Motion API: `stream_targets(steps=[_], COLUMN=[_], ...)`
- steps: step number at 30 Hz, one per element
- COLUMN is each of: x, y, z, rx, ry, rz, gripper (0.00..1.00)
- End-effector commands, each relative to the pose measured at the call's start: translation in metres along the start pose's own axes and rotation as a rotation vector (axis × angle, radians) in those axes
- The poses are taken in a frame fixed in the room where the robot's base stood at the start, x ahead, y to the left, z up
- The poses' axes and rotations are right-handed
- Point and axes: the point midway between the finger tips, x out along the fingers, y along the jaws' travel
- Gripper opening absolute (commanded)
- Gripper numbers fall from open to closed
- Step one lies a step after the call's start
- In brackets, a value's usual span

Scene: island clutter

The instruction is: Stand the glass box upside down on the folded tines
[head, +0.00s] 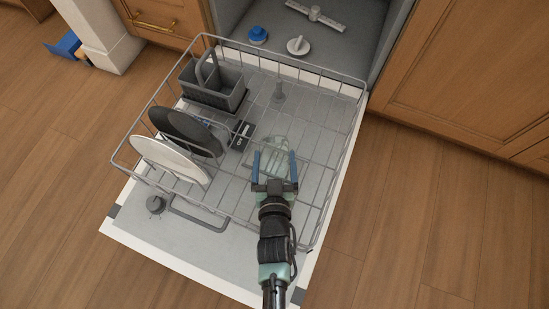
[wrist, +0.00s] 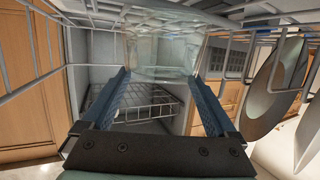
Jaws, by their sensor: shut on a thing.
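The clear glass box (head: 275,143) is between the blue fingers of my gripper (head: 274,163), over the front middle of the dishwasher's lower rack. My gripper is shut on it. In the wrist view the glass box (wrist: 160,55) spans the gap between the fingertips (wrist: 158,76). The glass is see-through, so I cannot tell which way its opening faces or whether it touches the rack wires. I cannot pick out the folded tines clearly from the other wires of the grey rack (head: 318,160).
A white plate (head: 165,158) and a dark plate (head: 185,130) stand at the rack's left. A grey cutlery basket (head: 212,88) is at the back left. A small black item (head: 241,134) lies left of the box. The rack's right side is clear.

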Motion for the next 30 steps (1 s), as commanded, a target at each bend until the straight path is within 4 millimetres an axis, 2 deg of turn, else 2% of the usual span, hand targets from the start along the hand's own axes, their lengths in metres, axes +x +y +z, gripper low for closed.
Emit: stream_targets(steps=[1,10,11,19,23,26,28,30], x=[-0.004,-0.004,-0.004,-0.005,-0.007,-0.011,-0.009,-0.015], y=[-0.005,-0.006,-0.006,-0.007,-0.007,-0.007,-0.006,-0.005], z=[0.020,0.021,0.021,0.021,0.012,-0.002,0.002,-0.024], rx=[0.001,0.001,0.001,0.001,0.001,0.000,-0.001,0.002], ry=[-0.036,-0.037,-0.037,-0.042,-0.041,-0.039,-0.036,-0.033], rz=[-0.008,-0.011,-0.011,-0.011,-0.012,-0.012,-0.010,-0.009], gripper=[0.15,0.15,0.98,1.00,1.00,1.00,1.00,1.00])
